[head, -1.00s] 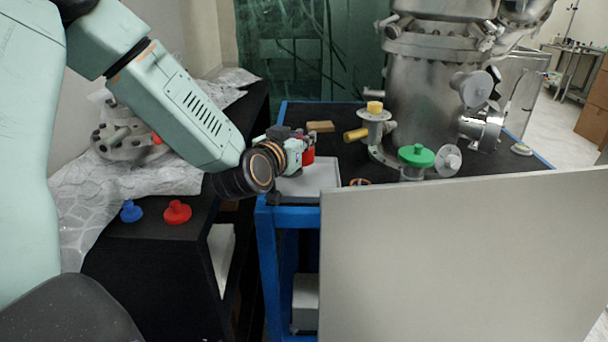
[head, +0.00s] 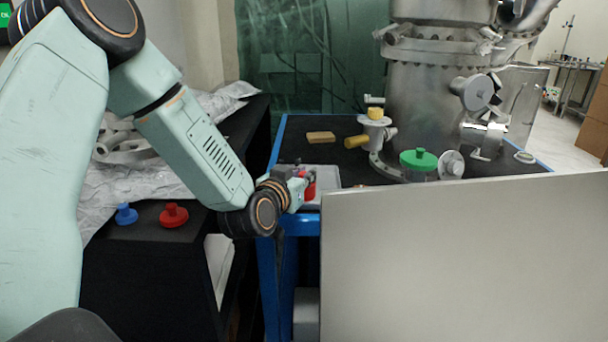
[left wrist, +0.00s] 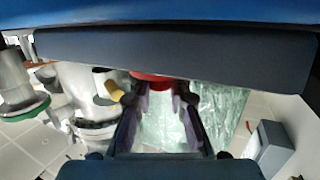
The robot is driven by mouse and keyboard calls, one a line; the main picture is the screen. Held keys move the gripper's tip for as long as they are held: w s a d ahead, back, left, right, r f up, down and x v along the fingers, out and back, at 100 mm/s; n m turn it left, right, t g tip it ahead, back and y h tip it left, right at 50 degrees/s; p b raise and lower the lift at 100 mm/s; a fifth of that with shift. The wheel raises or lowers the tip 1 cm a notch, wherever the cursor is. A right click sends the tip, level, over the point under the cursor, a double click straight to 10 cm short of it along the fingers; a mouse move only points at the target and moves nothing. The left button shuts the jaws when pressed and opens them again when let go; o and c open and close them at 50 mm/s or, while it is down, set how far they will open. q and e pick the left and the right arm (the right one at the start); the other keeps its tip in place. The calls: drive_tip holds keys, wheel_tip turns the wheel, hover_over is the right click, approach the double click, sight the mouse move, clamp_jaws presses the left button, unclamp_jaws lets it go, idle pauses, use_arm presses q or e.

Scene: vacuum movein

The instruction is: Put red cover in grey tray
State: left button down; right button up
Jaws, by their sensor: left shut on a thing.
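My left gripper (head: 303,184) is shut on a red cover (head: 309,190). In the head view the cover appears low at the grey tray (head: 328,176), on the near corner of the blue-framed table. I cannot tell whether the cover touches the tray floor. In the left wrist view the red cover (left wrist: 153,79) shows between the fingertips (left wrist: 158,88), partly hidden by a dark grey slab above it. A second red cover (head: 173,215) sits on the black stand at left. My right gripper is out of view.
A blue cover (head: 126,214) sits beside the second red cover. A large grey panel (head: 460,260) fills the front right. A wooden block (head: 321,137), a yellow-capped fitting (head: 374,127), a green cover (head: 418,159) and a steel vessel (head: 425,105) stand on the table.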

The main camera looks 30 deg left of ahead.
use_arm(q)
drive_tip(key=c, duration=1.3)
unclamp_jaws()
drive_tip(key=shift+w+d+f, duration=0.1)
drive_tip(key=shift+w, duration=0.1)
drive_tip(key=shift+s, duration=0.1)
